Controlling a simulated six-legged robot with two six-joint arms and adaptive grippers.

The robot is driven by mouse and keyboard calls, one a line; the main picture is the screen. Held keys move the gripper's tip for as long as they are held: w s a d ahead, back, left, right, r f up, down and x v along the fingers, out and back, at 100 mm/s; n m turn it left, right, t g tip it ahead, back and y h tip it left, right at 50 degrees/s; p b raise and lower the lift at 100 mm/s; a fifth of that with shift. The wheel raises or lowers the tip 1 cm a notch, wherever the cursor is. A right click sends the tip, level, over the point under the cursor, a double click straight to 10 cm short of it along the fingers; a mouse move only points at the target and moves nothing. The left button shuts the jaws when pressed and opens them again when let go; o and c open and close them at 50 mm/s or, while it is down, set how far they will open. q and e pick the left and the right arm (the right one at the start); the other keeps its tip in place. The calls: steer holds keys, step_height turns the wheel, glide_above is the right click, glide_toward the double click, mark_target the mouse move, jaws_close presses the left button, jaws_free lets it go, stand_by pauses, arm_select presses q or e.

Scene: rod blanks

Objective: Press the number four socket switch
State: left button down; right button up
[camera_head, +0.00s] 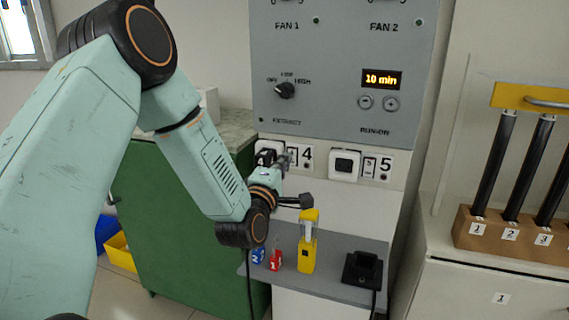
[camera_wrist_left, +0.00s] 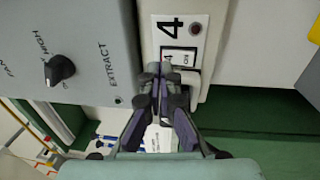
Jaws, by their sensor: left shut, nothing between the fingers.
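The number four socket (camera_head: 306,155) is on the wall panel, just below the grey fan control box, with a "4" label. My left gripper (camera_head: 284,160) is shut and empty in front of it and hides part of its switch. In the left wrist view, the socket's plate (camera_wrist_left: 172,28) carries the "4" and a small red dot. The closed fingertips (camera_wrist_left: 160,70) lie over or just in front of the switch area (camera_wrist_left: 180,57); I cannot tell whether they touch. My right gripper is not in view.
The number five socket (camera_head: 345,164) is to the right of number four. The grey control box (camera_head: 335,110) with knobs and a "10 min" display is above. A grey shelf (camera_head: 330,278) below holds a yellow device (camera_head: 307,250), small red and blue tags and a black cradle (camera_head: 362,270).

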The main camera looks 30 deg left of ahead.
arm_select(q)
steer(key=s+d+r+p, duration=0.1)
steer(key=s+d+p, duration=0.1)
steer(key=s, duration=0.8)
steer(key=shift+d+p, duration=0.2)
steer(key=shift+p, duration=0.15)
steer(key=shift+a, duration=0.1)
steer(key=shift+r, duration=0.1)
